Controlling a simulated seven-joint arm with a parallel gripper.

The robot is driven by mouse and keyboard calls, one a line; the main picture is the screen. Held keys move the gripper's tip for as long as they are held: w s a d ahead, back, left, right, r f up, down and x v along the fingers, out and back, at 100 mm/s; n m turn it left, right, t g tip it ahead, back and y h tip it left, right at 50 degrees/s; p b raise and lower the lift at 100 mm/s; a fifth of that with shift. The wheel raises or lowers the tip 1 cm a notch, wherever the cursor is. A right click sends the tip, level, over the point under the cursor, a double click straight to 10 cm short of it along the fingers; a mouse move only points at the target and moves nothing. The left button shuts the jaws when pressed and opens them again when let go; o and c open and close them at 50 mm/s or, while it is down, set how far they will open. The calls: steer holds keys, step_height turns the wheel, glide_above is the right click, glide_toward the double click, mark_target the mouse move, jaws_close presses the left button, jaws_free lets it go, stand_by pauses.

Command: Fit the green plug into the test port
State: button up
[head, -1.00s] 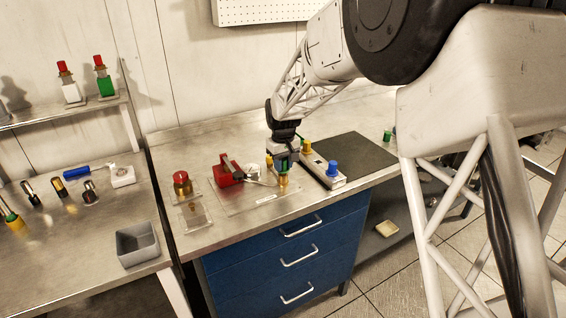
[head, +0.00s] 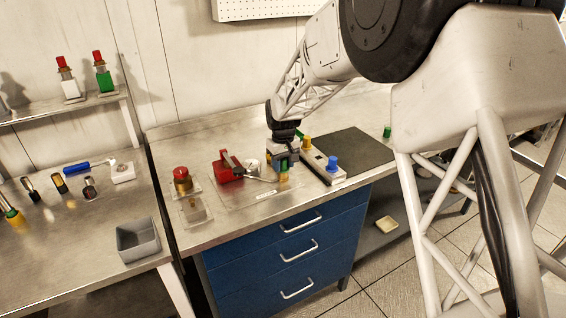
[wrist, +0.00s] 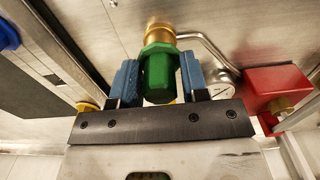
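The green plug (wrist: 160,75) stands between the two blue fingers of my gripper (wrist: 160,85) in the wrist view, and both fingers look pressed against its sides. In the head view my gripper (head: 283,166) is low over the metal plate on the bench. A brass fitting (wrist: 160,32), which looks like the test port, lies right at the plug's flanged end; a bent pipe leaves its side. The brass also shows under the gripper in the head view (head: 284,179). I cannot tell how deep the plug sits in it.
A red block (head: 227,166) and a round gauge (head: 252,165) are left of the gripper. A grey box with yellow and blue knobs (head: 322,167) is close on the right, by a dark mat (head: 352,152). Another green piece (head: 387,131) stands beyond the mat.

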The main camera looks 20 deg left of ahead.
steer(key=shift+o, duration=1.3)
steer(key=shift+r, duration=3.95)
